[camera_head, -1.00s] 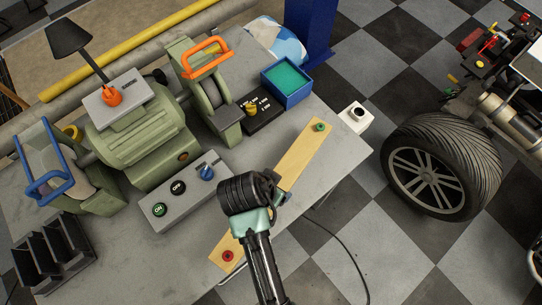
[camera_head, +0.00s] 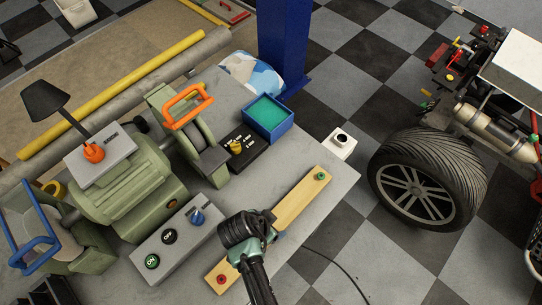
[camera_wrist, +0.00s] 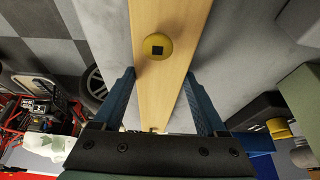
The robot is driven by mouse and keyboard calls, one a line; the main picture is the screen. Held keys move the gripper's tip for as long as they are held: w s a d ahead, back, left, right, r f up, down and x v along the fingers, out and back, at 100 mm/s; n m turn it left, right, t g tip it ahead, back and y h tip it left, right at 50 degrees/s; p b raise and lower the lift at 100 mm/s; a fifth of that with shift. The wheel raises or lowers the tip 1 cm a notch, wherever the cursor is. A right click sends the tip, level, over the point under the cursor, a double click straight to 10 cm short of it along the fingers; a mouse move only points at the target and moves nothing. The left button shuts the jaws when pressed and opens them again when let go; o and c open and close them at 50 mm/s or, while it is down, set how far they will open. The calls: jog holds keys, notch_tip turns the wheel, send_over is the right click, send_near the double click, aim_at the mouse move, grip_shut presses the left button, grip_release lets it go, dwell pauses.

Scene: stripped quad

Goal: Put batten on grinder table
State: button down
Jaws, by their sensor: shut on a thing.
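The batten (camera_head: 303,201) is a long pale wooden strip with a red knob at its near end and a green knob at its far end. My gripper (camera_head: 262,222) is shut on its middle, which it partly hides in the head view. In the wrist view a finger stands on each side of the batten (camera_wrist: 167,95), with a yellow knob just beyond my gripper (camera_wrist: 158,76). The batten appears over the front strip of the grey grinder table (camera_head: 333,183), slanting across the picture. I cannot tell whether it touches the top.
The green grinder (camera_head: 130,185) fills the table's left and middle. A control box (camera_head: 176,238), a black switch panel (camera_head: 243,150) and a blue tray (camera_head: 268,128) stand on the table. A white box (camera_head: 340,143) is by the right corner. A large tyre (camera_head: 428,180) stands at right.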

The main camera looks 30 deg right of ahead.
jog(key=shift+f, duration=0.15)
grip_release()
jog(key=v, duration=1.2)
dwell(0.5)
